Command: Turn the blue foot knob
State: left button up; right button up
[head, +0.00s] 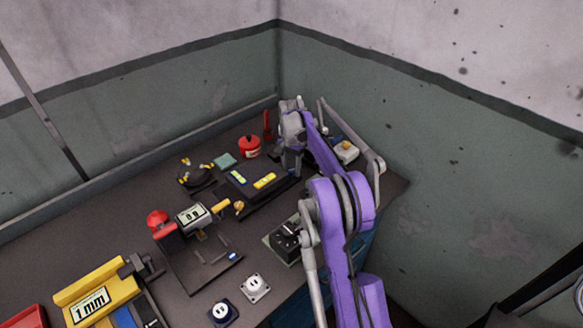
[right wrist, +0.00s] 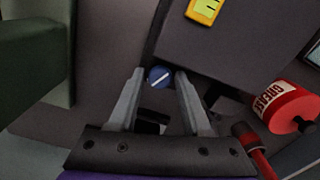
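The blue foot knob (right wrist: 160,77) is round with a white line across its face. It sits at the edge of a dark plate (right wrist: 230,50) that carries a yellow level; this levelling plate also shows in the head view (head: 246,190). My right gripper (right wrist: 159,77) is open, with one finger on each side of the knob near the fingertips. I cannot tell whether the fingers touch it. In the head view my right gripper (head: 291,165) reaches down at the plate's far right side, and the knob is hidden there. My left gripper is not in view.
A red grease can (head: 250,146) and a red-handled tool (head: 267,122) stand close behind the plate; the can (right wrist: 287,106) is right of my fingers in the wrist view. A black box (head: 286,242) is in front. A wall (head: 440,150) lies right of the bench.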

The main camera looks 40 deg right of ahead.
aim_at(292, 170)
jog(key=shift+r, duration=0.1)
notch_tip(292, 170, up, 11)
jog(key=shift+f+p, duration=0.2)
jog(key=shift+p, duration=0.15)
dwell(0.5)
